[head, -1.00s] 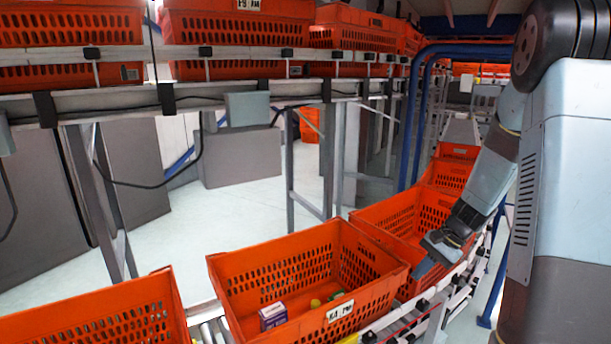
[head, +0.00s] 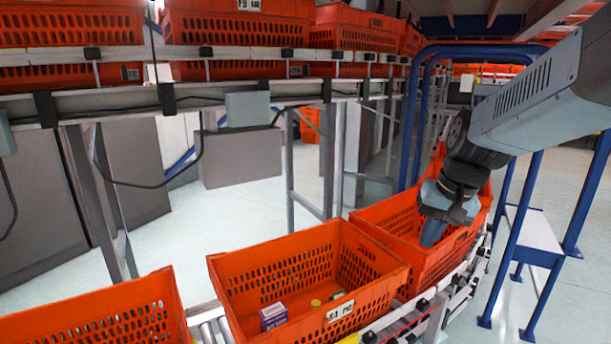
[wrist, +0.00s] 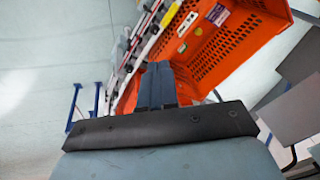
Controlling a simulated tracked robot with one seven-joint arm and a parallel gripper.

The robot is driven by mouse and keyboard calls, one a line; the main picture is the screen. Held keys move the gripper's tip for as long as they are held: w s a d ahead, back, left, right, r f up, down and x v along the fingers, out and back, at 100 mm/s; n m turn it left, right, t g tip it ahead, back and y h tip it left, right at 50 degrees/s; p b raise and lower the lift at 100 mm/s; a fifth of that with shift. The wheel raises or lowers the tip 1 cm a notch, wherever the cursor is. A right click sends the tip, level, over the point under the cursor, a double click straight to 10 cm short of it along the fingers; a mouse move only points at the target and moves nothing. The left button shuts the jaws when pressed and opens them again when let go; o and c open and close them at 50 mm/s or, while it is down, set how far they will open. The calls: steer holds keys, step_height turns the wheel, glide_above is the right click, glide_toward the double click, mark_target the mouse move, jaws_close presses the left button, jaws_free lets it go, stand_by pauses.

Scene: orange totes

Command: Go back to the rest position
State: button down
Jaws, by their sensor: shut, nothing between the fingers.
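My gripper (head: 432,233) hangs with its fingers pointing down over the near part of the orange tote right of the middle (head: 377,213) in the head view. In the wrist view my gripper's two fingers (wrist: 157,84) lie side by side, shut with nothing between them. An orange tote (wrist: 238,45) shows beyond the fingertips there. My arm reaches in from the upper right of the head view.
The front middle tote (head: 372,296) holds a purple-and-white box (head: 273,316) and small green and yellow items. Another tote (head: 100,318) is at lower left. More totes stand on the upper rack. Blue posts (head: 515,240) stand at right.

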steer(key=s+r+n+t+h, duration=0.1)
steer(key=s+r+n+t, duration=0.1)
steer(key=s+r, duration=0.3)
steer(key=shift+s+a+r+n+t+h, duration=0.25)
steer(key=shift+s+r+n+t+h, duration=0.2)
steer(key=shift+s, duration=1.9)
steer(key=c, duration=1.8)
jaws_free()
steer(key=shift+f, duration=0.1)
